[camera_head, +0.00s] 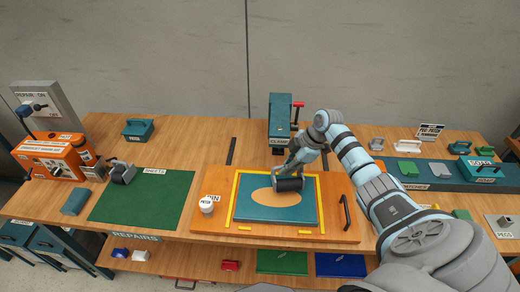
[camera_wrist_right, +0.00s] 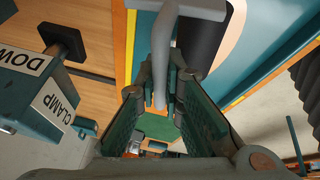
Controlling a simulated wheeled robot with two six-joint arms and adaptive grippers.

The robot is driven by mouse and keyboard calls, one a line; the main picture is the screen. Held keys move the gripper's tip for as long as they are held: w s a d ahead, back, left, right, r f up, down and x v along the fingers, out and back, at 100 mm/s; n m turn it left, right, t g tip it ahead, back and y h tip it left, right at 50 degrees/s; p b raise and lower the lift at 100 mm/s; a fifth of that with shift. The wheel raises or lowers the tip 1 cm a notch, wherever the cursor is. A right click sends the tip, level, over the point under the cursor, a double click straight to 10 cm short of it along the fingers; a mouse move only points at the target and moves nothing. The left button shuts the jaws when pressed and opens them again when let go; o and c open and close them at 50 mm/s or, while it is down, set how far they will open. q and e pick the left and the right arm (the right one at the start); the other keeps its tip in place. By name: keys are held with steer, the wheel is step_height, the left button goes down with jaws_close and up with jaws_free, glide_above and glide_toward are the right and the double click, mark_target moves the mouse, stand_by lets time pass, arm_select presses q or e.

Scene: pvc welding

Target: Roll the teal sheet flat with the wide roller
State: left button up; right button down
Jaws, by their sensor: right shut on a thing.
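The teal sheet (camera_head: 262,214) lies inside a yellow-edged frame on an orange wooden board, with a tan oval area in its middle. My right gripper (camera_head: 295,163) is shut on the grey handle of the wide roller (camera_head: 289,185). The black roller is over the upper right part of the sheet, at the oval's right side; I cannot tell if it presses on the sheet. In the right wrist view, the fingers (camera_wrist_right: 160,92) close around the grey handle, and the black roller (camera_wrist_right: 208,38) shows beyond. My left gripper is out of view.
A teal clamp (camera_head: 280,112) stands behind the board. A white cup (camera_head: 207,204) sits at the board's left edge and a black handle (camera_head: 346,212) at its right. A green mat (camera_head: 145,205) with another roller (camera_head: 122,173) lies left. An orange machine (camera_head: 55,155) stands far left.

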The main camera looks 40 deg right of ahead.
steer(key=r+p, duration=0.2)
steer(key=r, duration=0.1)
steer(key=shift+s+r, duration=0.1)
steer(key=shift+s, duration=0.25)
step_height(320, 180, up, 2)
steer(key=p, duration=0.2)
steer(key=shift+w+r+p, duration=0.1)
steer(key=shift+w+p, duration=0.05)
steer(key=shift+p, duration=0.15)
steer(key=shift+r+p, duration=0.55)
steer(key=shift+r, duration=0.05)
steer(key=shift+f, duration=0.1)
